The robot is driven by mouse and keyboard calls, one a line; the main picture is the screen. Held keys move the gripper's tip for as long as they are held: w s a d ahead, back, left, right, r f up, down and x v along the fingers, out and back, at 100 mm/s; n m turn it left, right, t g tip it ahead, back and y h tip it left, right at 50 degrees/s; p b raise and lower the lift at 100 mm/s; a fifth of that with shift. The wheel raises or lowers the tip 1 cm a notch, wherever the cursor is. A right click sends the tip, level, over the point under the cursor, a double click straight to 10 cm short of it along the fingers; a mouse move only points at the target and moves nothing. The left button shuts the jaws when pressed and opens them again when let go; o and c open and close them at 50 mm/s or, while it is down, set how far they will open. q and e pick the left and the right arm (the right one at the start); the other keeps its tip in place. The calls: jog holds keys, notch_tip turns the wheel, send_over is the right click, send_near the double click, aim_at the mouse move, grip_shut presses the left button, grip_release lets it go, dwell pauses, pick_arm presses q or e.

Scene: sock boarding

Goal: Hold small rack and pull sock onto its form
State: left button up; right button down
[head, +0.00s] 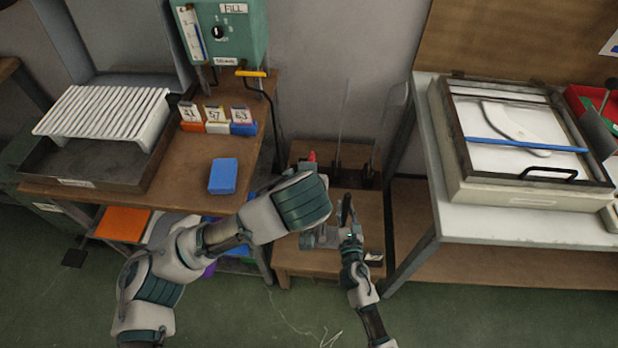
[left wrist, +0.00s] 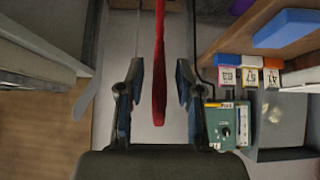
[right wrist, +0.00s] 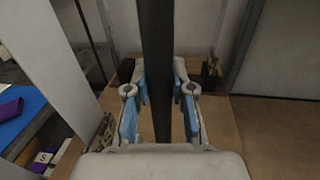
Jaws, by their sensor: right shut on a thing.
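A narrow red sock-like strip (left wrist: 159,80) hangs between the fingers of my left gripper (left wrist: 160,88), which stand apart with gaps on both sides. In the head view only a bit of red (head: 312,156) shows behind my left forearm, which hides that gripper. My right gripper (head: 346,212) is shut on a dark upright bar, seen close in the right wrist view (right wrist: 156,70), above the low wooden stand (head: 300,258). I cannot tell whether this bar belongs to the small rack. Thin upright clear forms (head: 344,115) stand in dark holders behind.
A bench on the left holds a blue block (head: 223,176), labelled bins (head: 217,127), a green machine (head: 222,38) and a white slatted rack (head: 100,112). A right-hand table (head: 470,225) carries a framed box (head: 455,150). The low stand sits in the narrow gap between them.

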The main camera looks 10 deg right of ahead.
jog(key=shift+r, duration=0.1)
pick_arm(q)
jog(key=v, duration=1.1)
jog(key=shift+s+r, duration=0.25)
jog(key=shift+r, duration=0.05)
pick_arm(e)
jog(key=c, duration=0.9)
grip_release()
